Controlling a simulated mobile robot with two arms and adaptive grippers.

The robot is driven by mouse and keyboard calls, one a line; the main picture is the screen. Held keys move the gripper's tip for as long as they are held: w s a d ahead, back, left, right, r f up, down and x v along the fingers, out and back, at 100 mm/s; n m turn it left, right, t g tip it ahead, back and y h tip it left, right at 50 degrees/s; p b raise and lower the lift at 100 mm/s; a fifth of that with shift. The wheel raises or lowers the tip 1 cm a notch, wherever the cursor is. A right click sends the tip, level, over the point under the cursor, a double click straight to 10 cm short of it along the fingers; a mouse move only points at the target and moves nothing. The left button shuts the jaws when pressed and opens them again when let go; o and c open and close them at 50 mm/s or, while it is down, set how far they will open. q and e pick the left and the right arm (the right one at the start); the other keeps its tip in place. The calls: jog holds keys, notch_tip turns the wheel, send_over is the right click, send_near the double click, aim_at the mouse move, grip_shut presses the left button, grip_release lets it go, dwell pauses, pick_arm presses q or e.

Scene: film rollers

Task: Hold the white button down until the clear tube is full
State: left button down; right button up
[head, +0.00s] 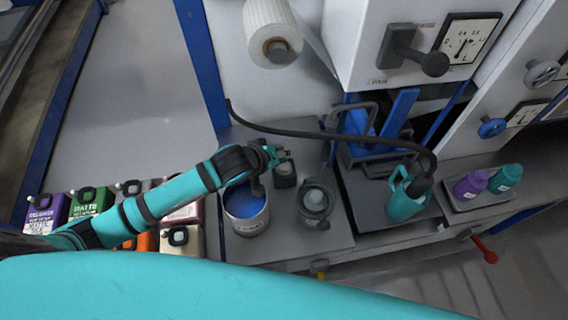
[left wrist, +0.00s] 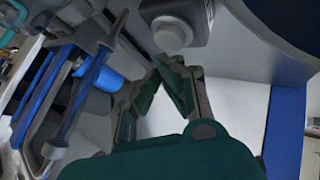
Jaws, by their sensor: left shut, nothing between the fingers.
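The white button (left wrist: 174,34) stands out from a small grey box (left wrist: 205,14) at the top of the left wrist view. In the head view, the small dark box (head: 285,174) is on the grey bench beside my gripper. My left gripper (head: 276,155) is shut and empty, its fingertips meeting just short of the button in the wrist view (left wrist: 167,62). I cannot tell whether they touch it. A round grey holder with a pale centre (head: 315,200) is right of the box. I cannot make out the clear tube for certain. My right gripper is not in view.
An open can of blue liquid (head: 246,208) is under my left forearm. Paint containers (head: 90,202) stand left. A blue frame (head: 372,135), a teal jug (head: 404,200) with a black hose, and purple (head: 470,184) and teal bottles (head: 505,179) stand right.

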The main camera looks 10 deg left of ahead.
pick_arm(q)
jog(key=shift+f, duration=0.15)
jog(key=shift+f, duration=0.3)
jog(key=shift+f, duration=0.55)
dwell(1.8)
jog(key=shift+r, duration=0.1)
dwell(1.2)
jog(key=shift+r+p, duration=0.9)
jog(key=shift+p, duration=0.15)
notch_tip(320, 180, up, 5)
jog(key=p, duration=0.5)
jog(key=shift+p, duration=0.35)
